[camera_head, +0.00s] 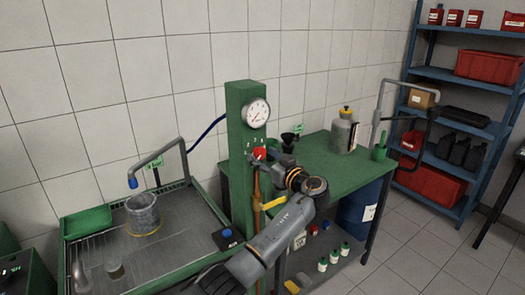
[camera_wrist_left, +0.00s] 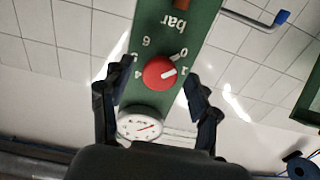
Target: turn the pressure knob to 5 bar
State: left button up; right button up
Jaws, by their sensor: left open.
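The red pressure knob (camera_head: 259,153) sits on the green post (camera_head: 240,130) below a round white gauge (camera_head: 257,113). In the left wrist view the knob (camera_wrist_left: 159,72) appears upside down on the green panel, with printed numbers around it and "bar" beyond. Its white pointer mark faces right, towards the 0 and 1 side. My left gripper (camera_wrist_left: 160,88) is open, one finger on each side of the knob with visible gaps. In the head view my left gripper (camera_head: 272,157) is close to the knob and its fingers are hard to make out. My right gripper is not in view.
A green wash basin (camera_head: 85,245) with a curved spout and a grey cup (camera_head: 142,213) is at left. A green table (camera_head: 310,160) with a canister (camera_head: 344,135) stands right of the post. Blue shelves (camera_head: 450,75) stand far right. Floor is clear between.

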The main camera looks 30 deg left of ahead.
pick_arm(q)
jog(key=shift+w+a, duration=0.2)
jog(key=shift+a, duration=0.3)
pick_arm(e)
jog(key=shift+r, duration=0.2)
pick_arm(q)
jog(key=c, duration=1.2)
jog(key=shift+o, duration=0.2)
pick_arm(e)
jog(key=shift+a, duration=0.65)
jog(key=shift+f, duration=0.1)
